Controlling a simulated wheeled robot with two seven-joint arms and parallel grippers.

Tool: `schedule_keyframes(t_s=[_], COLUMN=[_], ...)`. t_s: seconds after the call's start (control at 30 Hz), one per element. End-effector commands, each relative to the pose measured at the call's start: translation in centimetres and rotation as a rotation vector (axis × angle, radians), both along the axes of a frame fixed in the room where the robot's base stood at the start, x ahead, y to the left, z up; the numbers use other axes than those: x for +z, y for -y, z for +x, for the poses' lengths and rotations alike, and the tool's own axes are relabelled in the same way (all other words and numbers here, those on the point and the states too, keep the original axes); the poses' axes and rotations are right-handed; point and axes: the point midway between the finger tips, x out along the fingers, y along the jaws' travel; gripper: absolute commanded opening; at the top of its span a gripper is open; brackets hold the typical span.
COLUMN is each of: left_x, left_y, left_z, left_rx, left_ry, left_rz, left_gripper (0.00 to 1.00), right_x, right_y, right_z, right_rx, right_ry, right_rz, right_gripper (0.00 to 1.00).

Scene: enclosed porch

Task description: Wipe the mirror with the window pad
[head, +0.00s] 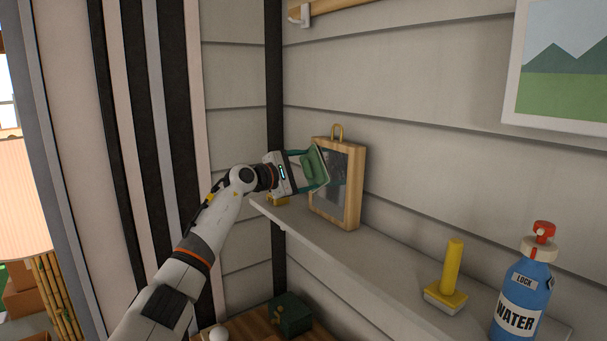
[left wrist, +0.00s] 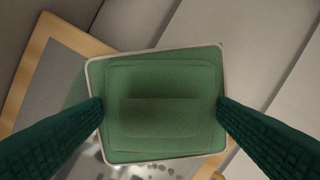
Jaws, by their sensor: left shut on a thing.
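The mirror (head: 352,186) has a wooden frame with a loop on top and stands upright on the grey shelf, leaning near the wall. My left gripper (head: 318,168) is shut on the green window pad (head: 311,166), just in front of the mirror's left side. In the left wrist view the pad (left wrist: 160,105) sits between both dark green fingers, with the mirror's grey glass (left wrist: 52,84) and wooden frame behind it. Dark speckles show on the glass near the pad's lower edge. Whether the pad touches the glass I cannot tell. My right gripper is not in view.
The shelf (head: 390,260) also holds a yellow-handled tool (head: 450,278) and a blue water bottle (head: 522,295) at the right. A yellow item (head: 278,199) lies behind my gripper. A dark green box (head: 291,313) is below. The shelf between mirror and yellow tool is clear.

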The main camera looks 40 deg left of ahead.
Motion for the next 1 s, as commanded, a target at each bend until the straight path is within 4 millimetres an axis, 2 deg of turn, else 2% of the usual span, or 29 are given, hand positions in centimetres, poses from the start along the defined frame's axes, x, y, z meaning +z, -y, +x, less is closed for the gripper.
schedule_keyframes(t_s=[0.07, 0.23, 0.5, 0.83, 1.0], left_x=[0.8, 0.7, 0.8, 0.8, 0.7], left_y=[0.0, 0.5, 2.9, 4.3, 5.8], left_z=[0.0, 0.0, -0.5, -0.8, -1.2], left_rx=[0.001, 0.000, -0.001, 0.000, -0.001], left_ry=[0.001, 0.000, 0.001, 0.002, 0.000], left_rz=[-0.001, 0.002, 0.003, 0.002, 0.002], left_gripper=[0.52, 0.52, 0.52, 0.52, 0.52], right_x=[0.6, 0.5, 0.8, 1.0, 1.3], right_y=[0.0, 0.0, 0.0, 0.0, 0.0], right_z=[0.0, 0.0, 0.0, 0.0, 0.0], right_rx=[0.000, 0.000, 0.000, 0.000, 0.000], right_ry=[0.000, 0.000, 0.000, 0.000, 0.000], right_rz=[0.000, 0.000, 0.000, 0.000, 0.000], right_gripper=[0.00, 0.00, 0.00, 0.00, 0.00])
